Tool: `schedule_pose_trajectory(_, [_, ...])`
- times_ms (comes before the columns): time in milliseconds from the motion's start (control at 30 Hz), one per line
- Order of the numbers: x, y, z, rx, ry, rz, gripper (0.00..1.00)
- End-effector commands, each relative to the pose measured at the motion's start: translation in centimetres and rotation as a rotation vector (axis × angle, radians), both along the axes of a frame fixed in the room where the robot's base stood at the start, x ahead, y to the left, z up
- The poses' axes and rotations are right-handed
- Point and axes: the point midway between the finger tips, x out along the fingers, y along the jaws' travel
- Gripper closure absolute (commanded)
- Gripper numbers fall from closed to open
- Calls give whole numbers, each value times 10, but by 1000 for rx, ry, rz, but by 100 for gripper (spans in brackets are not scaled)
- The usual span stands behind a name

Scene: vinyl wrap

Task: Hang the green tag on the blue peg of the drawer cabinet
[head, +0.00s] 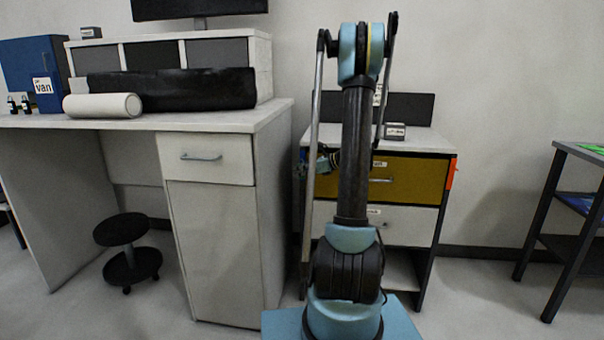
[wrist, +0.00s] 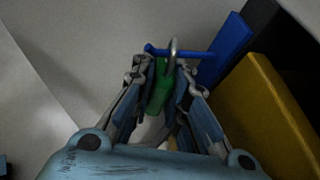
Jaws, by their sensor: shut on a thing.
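The green tag (wrist: 159,88) is between the fingers of my gripper (wrist: 162,86), which is shut on it. Its metal ring (wrist: 174,50) sticks up above the fingertips. The blue peg (wrist: 198,54) runs sideways from a blue panel (wrist: 229,46) at the right, and the ring crosses the peg. It looks as if the ring is around the peg, but I cannot be sure. In the head view the drawer cabinet (head: 402,222) stands behind my arm. My gripper is at its left side, mostly hidden by my arm; tag and peg cannot be made out there.
A yellow drawer front (wrist: 262,108) is close at the right in the wrist view. An orange piece (head: 451,172) is at the cabinet's right edge. A white desk (head: 225,122) stands close on the left, leaving a narrow gap. Floor is free between cabinet and right-hand table (head: 575,150).

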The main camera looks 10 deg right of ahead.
Motion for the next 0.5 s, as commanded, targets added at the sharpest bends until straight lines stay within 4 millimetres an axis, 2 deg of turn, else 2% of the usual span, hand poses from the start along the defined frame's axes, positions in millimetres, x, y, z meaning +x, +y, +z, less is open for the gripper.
schedule_pose_trajectory(367, [0,0,0,0,0,0,100])
schedule_pose_trajectory(400, [0,0,0,0,0,0,77])
schedule_pose_trajectory(467, [0,0,0,0,0,0,63])
schedule_pose_trajectory(500, [0,0,0,0,0,0,62])
